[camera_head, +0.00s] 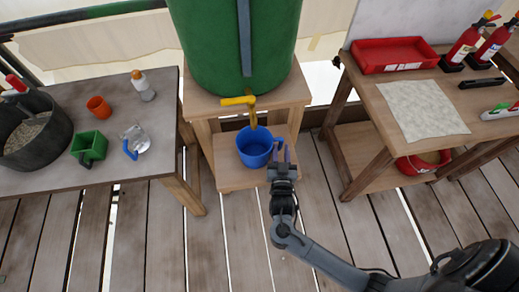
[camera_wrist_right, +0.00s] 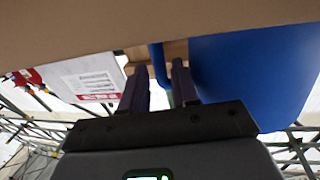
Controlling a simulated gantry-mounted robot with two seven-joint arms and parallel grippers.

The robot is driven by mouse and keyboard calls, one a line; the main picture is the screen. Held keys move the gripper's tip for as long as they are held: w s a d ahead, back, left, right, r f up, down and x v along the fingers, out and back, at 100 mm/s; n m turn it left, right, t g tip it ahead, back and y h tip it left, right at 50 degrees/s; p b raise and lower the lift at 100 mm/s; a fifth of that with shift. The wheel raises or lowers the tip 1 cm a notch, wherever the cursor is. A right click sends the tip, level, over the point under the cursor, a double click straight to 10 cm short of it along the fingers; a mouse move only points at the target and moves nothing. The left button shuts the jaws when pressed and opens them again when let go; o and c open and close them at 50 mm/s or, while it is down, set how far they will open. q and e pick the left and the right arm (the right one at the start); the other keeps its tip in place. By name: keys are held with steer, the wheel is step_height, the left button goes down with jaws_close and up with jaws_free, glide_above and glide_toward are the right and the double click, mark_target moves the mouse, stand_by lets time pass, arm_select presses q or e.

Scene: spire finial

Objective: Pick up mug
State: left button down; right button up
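A blue mug (camera_head: 254,147) stands on the low wooden shelf under the yellow tap (camera_head: 248,112) of the green barrel. In the right wrist view its blue wall (camera_wrist_right: 255,75) fills the right side, and its narrow handle (camera_wrist_right: 157,62) shows beyond and between my fingers. My right gripper (camera_head: 281,158) is at the handle side of the mug. In its wrist view the right gripper (camera_wrist_right: 159,85) has its fingers apart, one on each side of the handle. Whether a finger touches it I cannot tell. My left gripper is not in view.
The left table holds an orange cup (camera_head: 98,106), a green square mug (camera_head: 89,147), a clear mug with blue handle (camera_head: 135,141) and a dark pot (camera_head: 36,128). The right table holds a red tray (camera_head: 394,54) and extinguishers. The green barrel (camera_head: 235,45) stands above the mug.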

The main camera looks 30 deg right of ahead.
steer(key=shift+w+d, duration=0.3)
steer(key=shift+w, duration=0.2)
steer(key=shift+s, duration=0.1)
steer(key=shift+c, duration=0.3)
jaws_close()
steer(key=shift+r, duration=0.25)
